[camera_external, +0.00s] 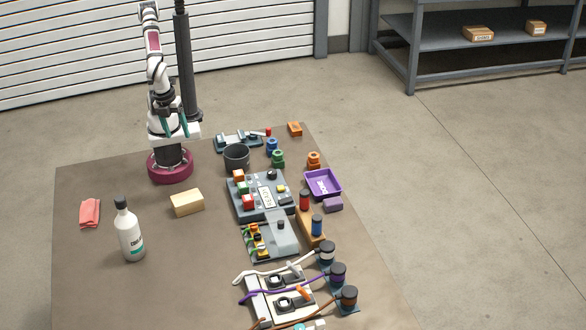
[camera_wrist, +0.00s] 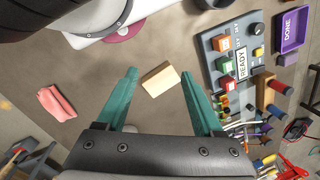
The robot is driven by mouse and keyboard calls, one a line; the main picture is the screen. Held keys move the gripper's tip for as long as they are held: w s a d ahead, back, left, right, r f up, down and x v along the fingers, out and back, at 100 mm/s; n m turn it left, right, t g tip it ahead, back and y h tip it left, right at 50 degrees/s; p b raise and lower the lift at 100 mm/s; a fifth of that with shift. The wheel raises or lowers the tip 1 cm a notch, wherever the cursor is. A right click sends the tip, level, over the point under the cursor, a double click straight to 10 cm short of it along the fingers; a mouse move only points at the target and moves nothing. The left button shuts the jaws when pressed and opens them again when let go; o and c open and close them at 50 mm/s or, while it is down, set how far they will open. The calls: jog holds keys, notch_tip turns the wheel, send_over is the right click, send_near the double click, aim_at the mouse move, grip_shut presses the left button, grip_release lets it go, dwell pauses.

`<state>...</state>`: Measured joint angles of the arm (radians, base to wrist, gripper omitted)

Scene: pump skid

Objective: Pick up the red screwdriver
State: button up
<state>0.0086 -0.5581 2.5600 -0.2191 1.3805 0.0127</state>
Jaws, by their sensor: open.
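A red upright handle (camera_external: 304,200), which looks like the red screwdriver, stands in a wooden rack (camera_external: 311,238) on the right side of the table, with a blue handle (camera_external: 317,225) in front of it. In the wrist view the red handle (camera_wrist: 279,87) shows at the right, beside the rack. Its shaft is hidden. My gripper (camera_external: 172,124) is up near my base at the back left, far from the rack. In the wrist view my gripper (camera_wrist: 159,74) has its two teal fingers wide apart, with nothing between them.
A grey panel with a READY display (camera_external: 262,196) and a purple DONE tray (camera_external: 322,184) stand near the rack. Cabled connectors (camera_external: 328,253) stand in front. The table's left middle is mostly clear.

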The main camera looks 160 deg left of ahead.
aim_at(305, 192)
jog(key=shift+a, duration=0.1)
jog(key=w+a+m+y, duration=0.2)
jog(key=a+y, duration=0.2)
jog(key=a, duration=0.3)
jog(key=w+a+r+m+g+y, duration=0.1)
jog(key=w+a+m+y, duration=0.15)
jog(key=a, duration=0.35)
jog(key=w+a+m+y, duration=0.2)
jog(key=a+y, duration=0.3)
jog(key=a, duration=0.2)
jog(key=w+a+f+m+t+h, duration=0.2)
jog(key=w+f+m+t, duration=0.7)
jog(key=w+m, duration=0.35)
jog(key=shift+n+g+y, duration=0.25)
jog(key=shift+n+g, duration=0.05)
jog(key=shift+g, duration=0.2)
jog(key=x, duration=1.5)
jog(key=shift+w+r, duration=0.15)
jog(key=shift+w, duration=0.1)
grip_shut()
